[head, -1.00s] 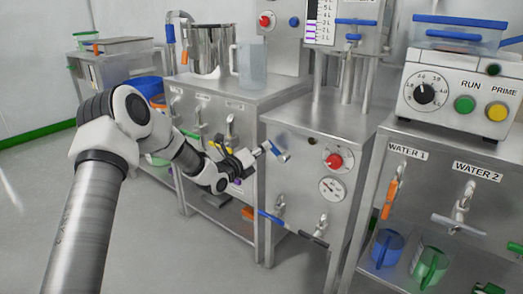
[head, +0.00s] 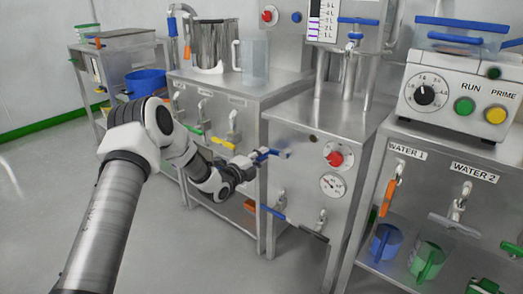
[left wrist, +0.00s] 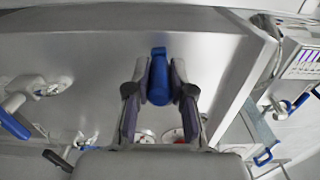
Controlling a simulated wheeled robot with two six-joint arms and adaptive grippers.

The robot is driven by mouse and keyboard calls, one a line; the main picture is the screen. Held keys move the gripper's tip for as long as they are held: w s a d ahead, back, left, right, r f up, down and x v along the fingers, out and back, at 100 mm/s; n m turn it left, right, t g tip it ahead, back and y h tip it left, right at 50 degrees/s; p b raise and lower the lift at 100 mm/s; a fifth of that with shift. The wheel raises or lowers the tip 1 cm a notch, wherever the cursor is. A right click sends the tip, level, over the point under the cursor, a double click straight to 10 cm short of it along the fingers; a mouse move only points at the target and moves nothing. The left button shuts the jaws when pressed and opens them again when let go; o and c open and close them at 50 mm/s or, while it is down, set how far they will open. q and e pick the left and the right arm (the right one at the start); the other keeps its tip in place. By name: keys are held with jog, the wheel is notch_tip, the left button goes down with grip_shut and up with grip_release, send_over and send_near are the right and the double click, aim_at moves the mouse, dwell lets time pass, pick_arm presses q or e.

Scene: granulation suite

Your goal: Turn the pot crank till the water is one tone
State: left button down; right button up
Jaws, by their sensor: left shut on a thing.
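A blue-ended crank (head: 283,154) juts from the front of the middle steel cabinet. My left gripper (head: 250,161) has reached it from the left and is shut on its blue grip. In the left wrist view the blue grip (left wrist: 159,85) sits between the two dark finger pads. A shiny steel pot (head: 208,48) stands on the left cabinet. I cannot see any water inside it, so its tone is hidden. My right gripper is not in view.
A clear jug (head: 253,62) stands beside the pot. A red knob (head: 335,159), a gauge (head: 332,185) and a blue-handled valve (head: 275,211) are on the middle cabinet's front, close to my gripper. Open floor (head: 190,265) lies at lower left.

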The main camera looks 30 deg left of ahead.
pick_arm(q)
jog(key=d+f+n+p, duration=0.1)
jog(key=d+n, duration=0.4)
jog(key=n, duration=0.7)
jog(key=d+f+n+p, duration=0.1)
jog(key=d+n, duration=0.4)
jog(key=n, duration=0.8)
jog(key=shift+s+d+f, duration=0.2)
jog(key=shift+s+f, duration=0.2)
jog(key=shift+f, duration=0.35)
jog(key=shift+n, duration=0.3)
jog(key=c, duration=1)
grip_release()
